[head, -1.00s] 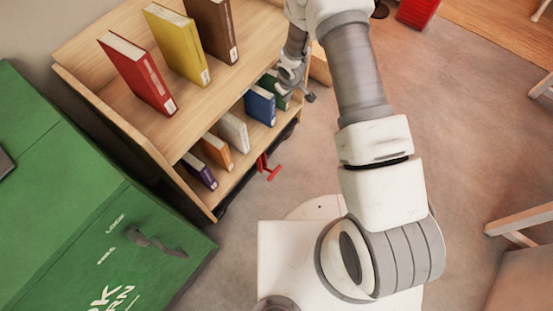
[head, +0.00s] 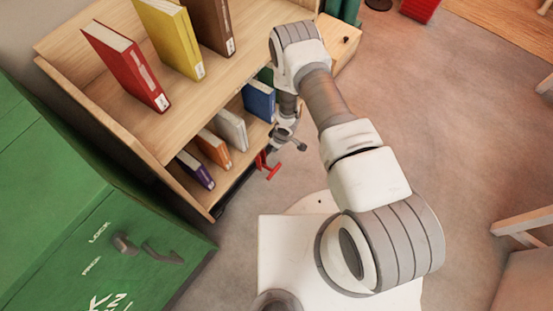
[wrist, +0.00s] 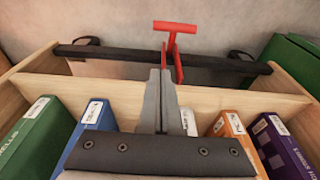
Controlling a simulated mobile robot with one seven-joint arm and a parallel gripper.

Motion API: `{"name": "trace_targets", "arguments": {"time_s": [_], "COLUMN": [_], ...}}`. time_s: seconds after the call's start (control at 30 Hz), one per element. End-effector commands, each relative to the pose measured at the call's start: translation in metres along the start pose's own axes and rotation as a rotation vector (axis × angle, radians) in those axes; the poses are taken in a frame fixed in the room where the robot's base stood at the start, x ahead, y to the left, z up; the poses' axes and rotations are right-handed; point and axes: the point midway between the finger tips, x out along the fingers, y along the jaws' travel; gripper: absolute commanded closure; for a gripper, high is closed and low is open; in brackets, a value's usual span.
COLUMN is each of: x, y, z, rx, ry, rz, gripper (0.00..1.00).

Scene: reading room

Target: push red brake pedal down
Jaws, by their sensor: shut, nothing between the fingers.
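The red brake pedal (head: 267,164) sticks out low from the front edge of a wooden book cart, near its lower shelf. In the wrist view the red pedal (wrist: 174,45) shows as a T-shaped piece on a dark bar, just beyond my fingertips. My gripper (wrist: 161,75) is shut and empty, over the edge of the lower shelf, with its tips overlapping the pedal's stem in the picture. I cannot tell whether they touch. In the head view my gripper (head: 283,137) is just above the pedal, partly hidden by my wrist.
The wooden cart (head: 130,140) holds red, yellow and brown books above and several books below. A green box (head: 75,200) with a handle stands at the left. The floor (head: 440,130) to the right is clear, with a wooden chair (head: 525,225) at the far right.

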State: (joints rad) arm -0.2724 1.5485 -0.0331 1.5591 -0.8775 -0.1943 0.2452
Motion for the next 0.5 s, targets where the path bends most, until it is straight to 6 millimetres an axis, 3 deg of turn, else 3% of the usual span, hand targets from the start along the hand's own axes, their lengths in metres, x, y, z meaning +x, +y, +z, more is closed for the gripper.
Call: {"name": "trace_targets", "arguments": {"time_s": [0.17, 0.5], "x": [0.021, 0.096], "y": [0.000, 0.000], "z": [0.002, 0.002], "rx": [0.001, 0.003], "ry": [-0.002, 0.000], "rz": [-0.001, -0.001], "gripper": [1.00, 1.00]}}
